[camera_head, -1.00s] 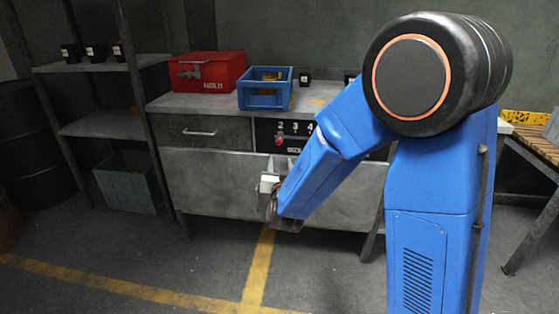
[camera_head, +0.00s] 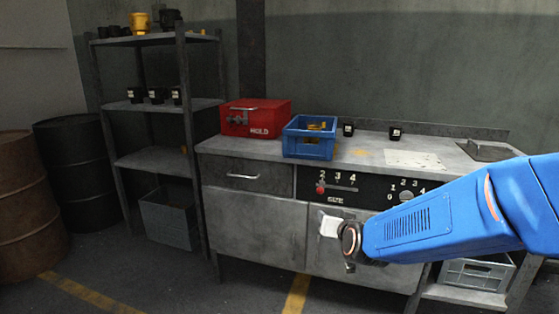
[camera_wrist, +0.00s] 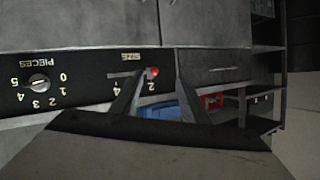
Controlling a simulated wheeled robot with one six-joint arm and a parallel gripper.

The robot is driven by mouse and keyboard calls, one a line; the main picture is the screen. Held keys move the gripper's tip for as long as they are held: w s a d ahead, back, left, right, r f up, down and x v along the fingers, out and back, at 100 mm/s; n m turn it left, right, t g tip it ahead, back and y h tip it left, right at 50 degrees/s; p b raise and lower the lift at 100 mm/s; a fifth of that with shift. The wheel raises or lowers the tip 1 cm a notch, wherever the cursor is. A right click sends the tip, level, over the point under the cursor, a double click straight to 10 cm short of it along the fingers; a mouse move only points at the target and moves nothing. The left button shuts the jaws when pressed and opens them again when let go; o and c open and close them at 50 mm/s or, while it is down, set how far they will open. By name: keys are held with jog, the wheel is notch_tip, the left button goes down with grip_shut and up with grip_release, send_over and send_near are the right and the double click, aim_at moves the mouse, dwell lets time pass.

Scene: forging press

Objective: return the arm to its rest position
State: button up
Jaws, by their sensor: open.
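My blue arm reaches in from the right edge of the head view. My gripper (camera_head: 350,266) hangs at its end in front of the workbench's grey doors, below the control panel (camera_head: 362,190), and is largely hidden there by the wrist. In the wrist view, which is upside down, my gripper (camera_wrist: 157,92) shows two fingers spread apart with nothing between them. Behind them are the panel with its red knob (camera_wrist: 153,71) and the PIECES dial (camera_wrist: 38,83).
The workbench (camera_head: 240,146) carries a red MOLD box (camera_head: 256,120), a blue crate (camera_head: 307,146) and two small black cups (camera_head: 395,133). A shelf (camera_head: 150,161) and barrels (camera_head: 75,172) stand at left. A grey crate (camera_head: 476,273) sits low at right. The floor in front is clear.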

jog(key=s+d+g, duration=0.3)
jog(key=s+d, duration=0.1)
jog(key=s, duration=0.7)
jog(key=s+d+n+g+h, duration=0.1)
jog(key=s+d+g, duration=0.2)
jog(key=s, duration=0.9)
jog(key=s+d+f+g, duration=0.1)
jog(key=s+d+g, duration=0.2)
jog(key=s, duration=0.9)
jog(key=d, duration=0.2)
jog(key=shift+d+n, duration=0.3)
jog(key=shift+f, duration=0.1)
dwell(0.9)
